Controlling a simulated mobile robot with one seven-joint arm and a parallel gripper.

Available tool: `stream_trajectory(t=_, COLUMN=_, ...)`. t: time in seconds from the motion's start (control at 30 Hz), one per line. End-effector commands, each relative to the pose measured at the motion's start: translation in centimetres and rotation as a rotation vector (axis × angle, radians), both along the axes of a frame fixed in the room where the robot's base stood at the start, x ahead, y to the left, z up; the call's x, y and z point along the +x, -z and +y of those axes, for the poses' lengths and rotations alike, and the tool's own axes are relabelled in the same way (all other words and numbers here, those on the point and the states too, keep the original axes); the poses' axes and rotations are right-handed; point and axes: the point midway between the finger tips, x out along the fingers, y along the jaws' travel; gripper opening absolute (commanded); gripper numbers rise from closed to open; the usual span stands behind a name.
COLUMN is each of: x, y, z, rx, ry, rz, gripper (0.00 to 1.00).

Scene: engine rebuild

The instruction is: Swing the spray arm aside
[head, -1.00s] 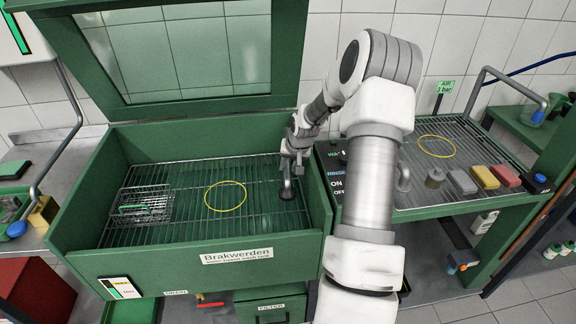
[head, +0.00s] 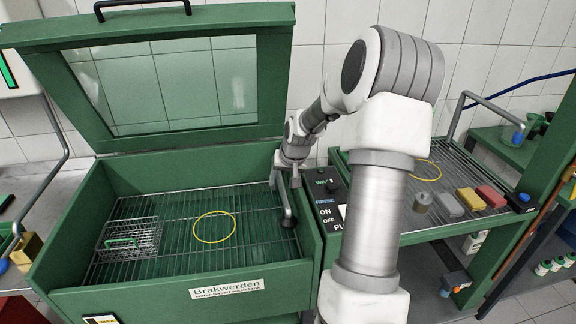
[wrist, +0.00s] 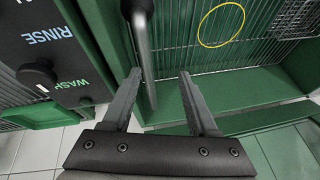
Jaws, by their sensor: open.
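The spray arm (head: 284,202) is a grey tube with a dark end, over the right side of the green washer's grate, near its right wall. In the wrist view the grey tube (wrist: 145,55) passes between my open fingers, closer to the left finger. My gripper (wrist: 160,80) is open around the tube; I cannot tell whether a finger touches it. In the head view my gripper (head: 284,180) is at the upper part of the tube and partly hides it.
The washer's lid (head: 165,85) stands open behind. A yellow ring (head: 214,227) and a wire basket (head: 128,238) are on the grate (head: 180,257). A control panel (head: 328,200) adjoins the right wall.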

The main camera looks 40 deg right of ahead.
Motion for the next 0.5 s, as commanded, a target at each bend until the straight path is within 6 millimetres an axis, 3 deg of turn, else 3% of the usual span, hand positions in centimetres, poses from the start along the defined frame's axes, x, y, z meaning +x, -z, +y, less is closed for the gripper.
stream_trajectory(t=0.2, x=-2.0, y=-4.4, z=0.2, rx=-0.003, ry=0.003, rz=-0.002, gripper=0.59)
stream_trajectory(t=0.5, x=-3.3, y=-7.2, z=0.5, rx=0.0, ry=0.001, rz=0.0, gripper=0.59)
